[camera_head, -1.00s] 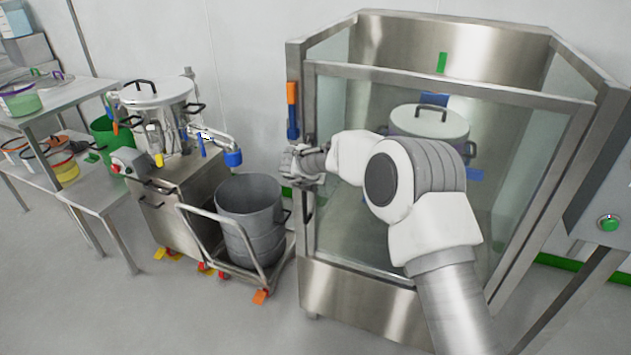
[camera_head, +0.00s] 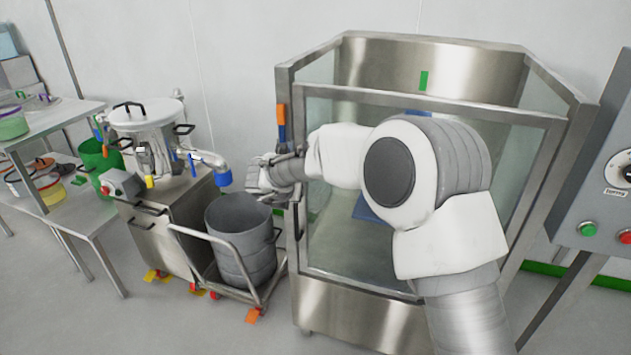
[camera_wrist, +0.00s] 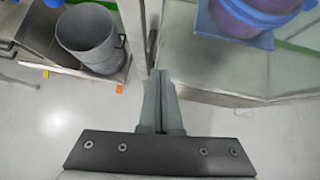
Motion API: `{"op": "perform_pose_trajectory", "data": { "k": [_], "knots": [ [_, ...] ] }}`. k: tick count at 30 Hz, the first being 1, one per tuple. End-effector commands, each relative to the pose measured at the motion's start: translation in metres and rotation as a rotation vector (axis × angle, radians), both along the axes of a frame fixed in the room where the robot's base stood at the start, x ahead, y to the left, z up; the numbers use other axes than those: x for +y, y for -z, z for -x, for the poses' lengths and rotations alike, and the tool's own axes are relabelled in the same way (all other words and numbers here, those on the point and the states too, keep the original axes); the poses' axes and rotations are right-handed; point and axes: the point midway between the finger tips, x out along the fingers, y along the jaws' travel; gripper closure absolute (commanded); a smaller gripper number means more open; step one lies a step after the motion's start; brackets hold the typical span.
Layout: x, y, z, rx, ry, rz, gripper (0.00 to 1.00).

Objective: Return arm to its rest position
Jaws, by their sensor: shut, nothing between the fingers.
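My gripper (camera_head: 262,176) is at the end of my arm, which reaches left across the front of a steel and glass cabinet (camera_head: 375,97). In the wrist view my gripper (camera_wrist: 160,78) has its two fingers together with nothing between them. The fingertips are close to the cabinet's left front edge in the picture; I cannot tell whether they touch it. My arm hides part of the cabinet's glass front.
A grey bin (camera_head: 240,235) on a wheeled cart (camera_head: 222,241) stands left of the cabinet. A steel vessel (camera_head: 147,116) with a blue-tipped spout is further left. A control panel (camera_head: 611,190) is at right. Open floor (camera_wrist: 60,140) shows below the cart.

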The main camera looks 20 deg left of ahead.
Motion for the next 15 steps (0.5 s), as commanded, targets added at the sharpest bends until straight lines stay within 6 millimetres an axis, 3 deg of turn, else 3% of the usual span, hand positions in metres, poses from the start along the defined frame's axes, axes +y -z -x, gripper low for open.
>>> {"op": "perform_pose_trajectory", "data": {
  "k": [4, 7, 12, 15],
  "knots": [
    [-0.001, -0.007, -0.001, -0.012, -0.013, 0.005, 1.0],
    [-0.007, -0.033, -0.008, -0.065, -0.084, 0.034, 1.0],
    [-0.03, -0.118, -0.022, -0.252, -0.343, 0.182, 1.0],
    [-0.048, -0.169, -0.019, -0.369, -0.526, 0.32, 1.0]
  ]
}}
